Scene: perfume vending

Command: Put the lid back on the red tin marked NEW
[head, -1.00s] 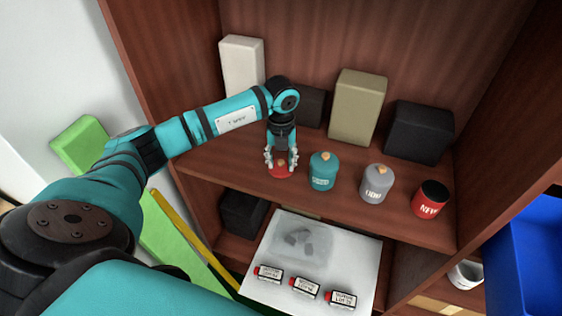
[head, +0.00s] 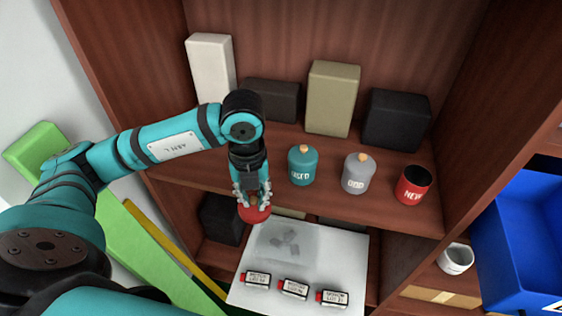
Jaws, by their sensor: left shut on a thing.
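The red tin marked NEW (head: 413,185) stands upright and open on the shelf at the right, its dark inside showing. My left gripper (head: 253,200) is shut on the red lid (head: 255,214) and holds it in front of the shelf's front edge, well to the left of the tin. The gripper's fingers cover most of the lid's knob. My right gripper is not in view.
A teal tin (head: 302,166) and a grey tin (head: 358,174), both lidded, stand between the gripper and the red tin. Boxes line the shelf's back, including an olive one (head: 332,98). Below are a white board (head: 262,292) with small labelled bottles, a white cup (head: 455,259) and a blue bin (head: 520,235).

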